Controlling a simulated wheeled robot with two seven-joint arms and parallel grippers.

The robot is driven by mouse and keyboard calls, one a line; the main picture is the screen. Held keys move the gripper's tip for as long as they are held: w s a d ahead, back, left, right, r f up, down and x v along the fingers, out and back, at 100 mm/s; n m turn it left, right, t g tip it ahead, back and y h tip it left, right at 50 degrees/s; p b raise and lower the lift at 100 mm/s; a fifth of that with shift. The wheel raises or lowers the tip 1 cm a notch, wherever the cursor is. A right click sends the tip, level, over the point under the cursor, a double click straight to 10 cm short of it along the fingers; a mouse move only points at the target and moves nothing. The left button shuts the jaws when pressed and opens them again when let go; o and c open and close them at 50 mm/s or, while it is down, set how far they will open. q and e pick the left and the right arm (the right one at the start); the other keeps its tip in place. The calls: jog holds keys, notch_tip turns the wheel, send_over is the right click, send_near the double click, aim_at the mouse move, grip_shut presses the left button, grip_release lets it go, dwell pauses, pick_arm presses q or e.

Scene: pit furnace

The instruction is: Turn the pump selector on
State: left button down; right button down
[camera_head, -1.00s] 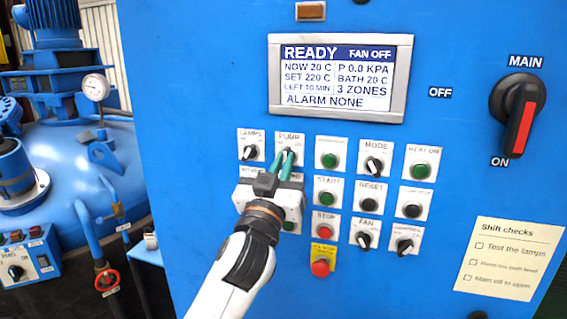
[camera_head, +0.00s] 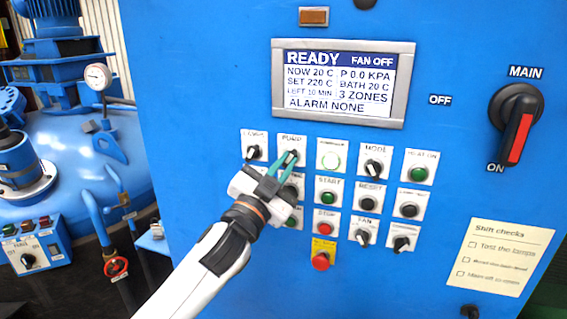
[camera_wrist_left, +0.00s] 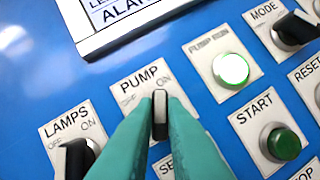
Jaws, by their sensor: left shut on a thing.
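The pump selector (camera_head: 291,154) is a small black knob on a white plate marked PUMP in the upper row of the blue panel. My left gripper (camera_head: 286,160) has its green fingers closed around the knob. In the left wrist view the pump selector (camera_wrist_left: 160,113) stands between the two fingertips, its white line pointing toward the ON mark. The fingers hide its sides. The pump run lamp (camera_wrist_left: 231,69) to its right glows bright green. My right gripper is not in view.
The lamps selector (camera_wrist_left: 75,158) is close on the left. The start button (camera_wrist_left: 278,142) and mode selector (camera_head: 374,166) are to the right. A display (camera_head: 343,83) above reads READY, FAN OFF. The red-handled main switch (camera_head: 515,130) is at far right.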

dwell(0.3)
pick_arm(q)
jog(key=c, duration=1.6)
grip_release()
jog(key=shift+o, duration=0.6)
jog(key=shift+w, duration=0.15)
jog(key=shift+f, duration=0.1)
jog(key=b+v, duration=0.5)
jog(key=v, duration=0.7)
